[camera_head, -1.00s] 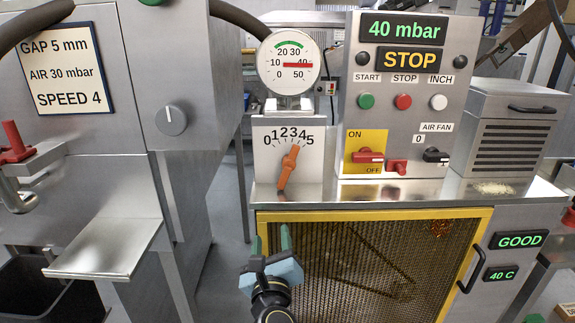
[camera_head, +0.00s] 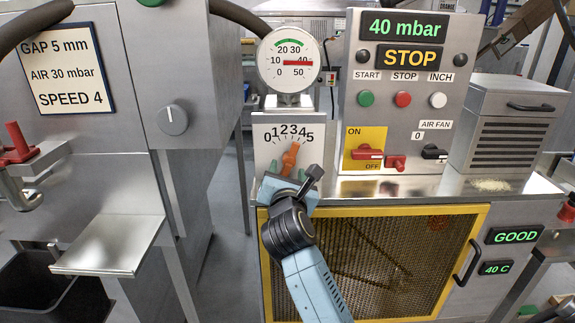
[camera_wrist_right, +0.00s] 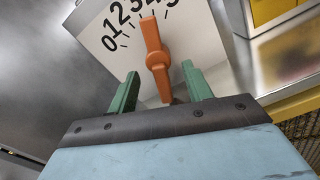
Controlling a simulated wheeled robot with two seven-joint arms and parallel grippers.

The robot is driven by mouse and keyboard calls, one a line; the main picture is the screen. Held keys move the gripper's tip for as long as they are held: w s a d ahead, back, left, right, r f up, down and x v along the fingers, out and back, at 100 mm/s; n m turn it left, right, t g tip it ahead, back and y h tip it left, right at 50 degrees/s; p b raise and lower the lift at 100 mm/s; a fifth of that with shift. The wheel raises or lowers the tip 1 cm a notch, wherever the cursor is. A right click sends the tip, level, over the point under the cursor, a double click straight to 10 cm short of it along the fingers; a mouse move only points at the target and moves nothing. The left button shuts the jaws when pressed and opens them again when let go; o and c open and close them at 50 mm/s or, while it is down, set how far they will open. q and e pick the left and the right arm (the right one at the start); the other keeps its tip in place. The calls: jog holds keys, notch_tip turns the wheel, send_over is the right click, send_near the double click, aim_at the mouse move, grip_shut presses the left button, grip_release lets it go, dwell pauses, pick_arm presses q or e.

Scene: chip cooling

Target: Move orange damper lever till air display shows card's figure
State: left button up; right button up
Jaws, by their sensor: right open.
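The orange damper lever (camera_head: 290,157) is on a white dial plate numbered 0 to 5, its top pointing near 4. My right gripper (camera_head: 287,170) is open in front of its lower part, which it hides in the head view. In the right wrist view, the lever (camera_wrist_right: 156,58) stands between the two green fingertips (camera_wrist_right: 162,90), with gaps on both sides. The air display (camera_head: 402,27) reads 40 mbar in green. The card (camera_head: 64,68) reads GAP 5 mm, AIR 30 mbar, SPEED 4. My left gripper is out of view.
A round gauge (camera_head: 288,60) above the dial has its red needle near 40. The panel right of it reads STOP, with buttons and a red ON/OFF switch (camera_head: 367,153). A yellow-framed mesh door (camera_head: 375,265) is below. A steel tray (camera_head: 110,243) juts out at left.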

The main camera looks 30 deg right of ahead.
jog(key=shift+x, duration=1.45)
jog(key=shift+c, duration=0.3)
jog(key=c, duration=0.9)
jog(key=n+p, duration=0.2)
jog(key=p, duration=0.2)
jog(key=shift+s+d+r, duration=0.1)
jog(key=shift+r, duration=0.05)
jog(key=shift+n+p, duration=0.5)
jog(key=shift+n, duration=0.2)
jog(key=o, duration=1)
jog(key=shift+c, duration=0.2)
